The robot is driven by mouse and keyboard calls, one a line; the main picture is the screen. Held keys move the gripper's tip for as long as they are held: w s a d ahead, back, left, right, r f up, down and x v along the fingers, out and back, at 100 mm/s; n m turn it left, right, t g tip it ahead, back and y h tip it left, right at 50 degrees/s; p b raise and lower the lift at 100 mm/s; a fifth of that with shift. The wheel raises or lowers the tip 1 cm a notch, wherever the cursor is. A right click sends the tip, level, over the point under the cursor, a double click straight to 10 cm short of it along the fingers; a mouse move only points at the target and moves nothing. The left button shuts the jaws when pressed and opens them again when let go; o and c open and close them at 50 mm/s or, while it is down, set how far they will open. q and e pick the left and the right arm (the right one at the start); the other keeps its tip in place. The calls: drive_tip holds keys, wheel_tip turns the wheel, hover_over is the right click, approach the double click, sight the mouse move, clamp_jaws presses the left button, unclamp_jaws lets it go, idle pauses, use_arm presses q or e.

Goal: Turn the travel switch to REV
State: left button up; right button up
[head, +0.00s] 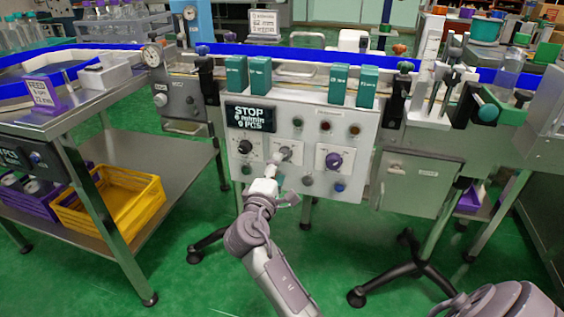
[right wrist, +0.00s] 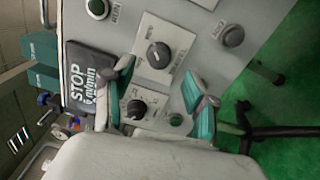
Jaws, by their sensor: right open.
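The travel switch is a black rotary knob (right wrist: 158,55) on a white plate in the right wrist view; its label is small and sideways, and I cannot read which mark the knob points to. In the head view its white plate (head: 287,147) is the middle one of the control panel (head: 307,122), with the knob largely hidden by my right gripper (head: 274,168). In the right wrist view the open right gripper (right wrist: 159,78) has its teal-padded fingertips apart, just short of the knob and on either side of it; nothing is between them. My left gripper is not in view.
Another black knob (head: 245,146) is left of the switch, a purple knob (head: 333,160) right. A display (head: 250,117) reading STOP sits above left. Coloured buttons and lamps surround the knobs. Teal boxes (head: 368,86) stand above the panel. A steel table (head: 85,100) stands left.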

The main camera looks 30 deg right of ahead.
drive_tip(key=v, duration=0.7)
drive_tip(key=shift+s, duration=0.1)
